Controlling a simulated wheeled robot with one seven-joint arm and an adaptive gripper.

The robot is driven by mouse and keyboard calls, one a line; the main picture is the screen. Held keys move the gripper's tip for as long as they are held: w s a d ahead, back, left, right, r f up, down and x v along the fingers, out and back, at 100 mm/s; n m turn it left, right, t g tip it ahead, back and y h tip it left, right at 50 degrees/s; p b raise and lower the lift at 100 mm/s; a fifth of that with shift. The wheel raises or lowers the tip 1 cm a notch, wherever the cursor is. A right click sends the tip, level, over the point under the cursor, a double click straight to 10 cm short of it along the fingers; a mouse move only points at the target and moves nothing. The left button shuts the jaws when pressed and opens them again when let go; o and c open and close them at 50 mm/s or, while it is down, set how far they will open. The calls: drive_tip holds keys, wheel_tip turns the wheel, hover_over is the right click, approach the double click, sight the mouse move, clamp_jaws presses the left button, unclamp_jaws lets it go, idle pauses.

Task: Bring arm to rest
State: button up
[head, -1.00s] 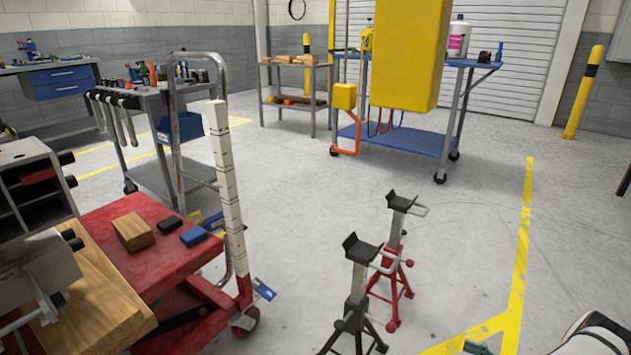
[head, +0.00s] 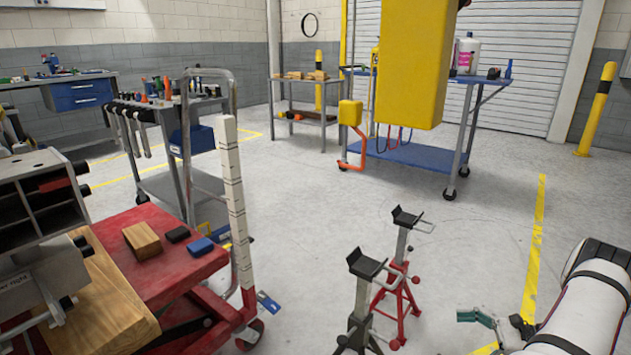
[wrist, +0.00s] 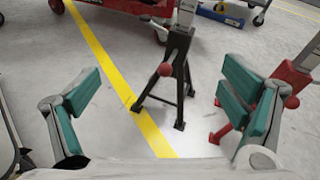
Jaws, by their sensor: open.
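My gripper (wrist: 162,105) is open and empty in the wrist view, its two green-padded fingers spread wide above the grey floor. Between the fingers, farther off, stands a black jack stand (wrist: 178,75). Part of a red jack stand shows behind the right finger. In the head view my white arm reaches in from the lower right, and one green finger of my gripper (head: 476,316) shows at its end; the rest of the gripper is hidden or out of frame. It is apart from the black jack stand (head: 360,300) and the red jack stand (head: 402,285) to its left.
A red cart (head: 165,265) with wooden blocks and a striped upright post (head: 236,200) stands at the left. A blue-shelved trolley (head: 410,155) and a hanging yellow box (head: 412,70) are at the back. Open floor lies right of the stands, crossed by a yellow line (head: 536,240).

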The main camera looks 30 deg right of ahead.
drive_tip(key=w+a+r+n+g+y, duration=0.1)
drive_tip(key=w+a+r+n+g, duration=0.1)
drive_tip(key=w+r, duration=0.3)
drive_tip(key=w+a+r+n+g, duration=0.2)
drive_tip(key=r, duration=0.5)
drive_tip(key=w+a+r+n+g+h, duration=0.3)
drive_tip(key=a+r+n+g, duration=0.5)
drive_tip(key=a+r, duration=1.1)
drive_tip(key=s+a+r+n+h, duration=0.1)
drive_tip(key=s+a+r+n, duration=0.15)
drive_tip(key=a, duration=0.25)
drive_tip(key=s+a+r+n+g+h, duration=0.1)
drive_tip(key=s+a+r+n, duration=0.15)
drive_tip(key=a, duration=0.25)
drive_tip(key=s+a+r+n+h, duration=0.1)
drive_tip(key=s+a+r+n, duration=0.15)
drive_tip(key=a, duration=0.25)
drive_tip(key=s+a+n+t+h+p, duration=0.1)
drive_tip(key=s+a+n+h, duration=0.15)
drive_tip(key=s, duration=0.45)
drive_tip(key=s+a+n+t+h, duration=0.1)
drive_tip(key=s+a+n+h, duration=0.1)
drive_tip(key=s+n, duration=0.35)
wheel_tip(320, 180, up, 39)
drive_tip(key=s+m+t+p, duration=0.1)
drive_tip(key=t+p, duration=0.2)
drive_tip(key=p, duration=3.5)
drive_tip(key=shift+s+t, duration=0.2)
drive_tip(key=shift+t, duration=0.2)
